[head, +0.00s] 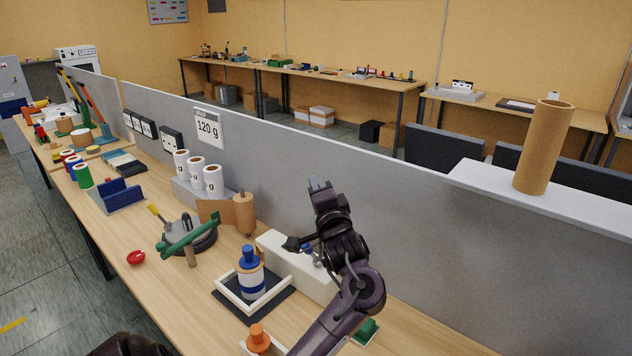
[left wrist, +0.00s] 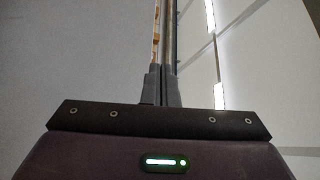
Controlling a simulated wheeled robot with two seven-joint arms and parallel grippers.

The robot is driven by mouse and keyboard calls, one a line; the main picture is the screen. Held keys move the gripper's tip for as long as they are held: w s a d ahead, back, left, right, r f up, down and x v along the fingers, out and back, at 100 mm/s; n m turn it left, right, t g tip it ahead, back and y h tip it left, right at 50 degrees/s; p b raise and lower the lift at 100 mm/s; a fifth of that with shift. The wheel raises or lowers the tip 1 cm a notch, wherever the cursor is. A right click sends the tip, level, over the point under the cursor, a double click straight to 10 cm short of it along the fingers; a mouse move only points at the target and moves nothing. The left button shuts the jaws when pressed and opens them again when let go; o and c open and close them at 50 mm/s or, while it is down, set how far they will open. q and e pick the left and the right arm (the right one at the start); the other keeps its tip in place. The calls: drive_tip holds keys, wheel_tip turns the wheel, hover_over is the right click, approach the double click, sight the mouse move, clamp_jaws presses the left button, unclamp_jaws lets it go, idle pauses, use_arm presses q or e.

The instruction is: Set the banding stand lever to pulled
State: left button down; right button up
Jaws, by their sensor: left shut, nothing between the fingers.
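My left gripper (head: 319,184) points upward in front of the grey partition, shut and empty, clear of the table. Its closed fingers show in the left wrist view (left wrist: 164,85). On the table, a green lever arm (head: 190,236) lies tilted over a dark round base (head: 200,243), beside a tan post. A cream block (head: 310,280) stands behind my left arm, with a small blue-tipped part (head: 307,248) partly hidden by the arm. No label shows which of these is the banding stand lever. My right gripper is not in view.
A blue-capped bottle (head: 250,270) stands in a white-framed tray (head: 277,295) left of my arm. A brown roll (head: 244,214) and several white rolls (head: 197,170) stand behind. A red object (head: 136,258) lies near the table edge. The grey partition (head: 420,240) runs close behind my gripper.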

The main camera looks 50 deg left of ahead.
use_arm(q)
drive_tip(key=shift+r, duration=1.1)
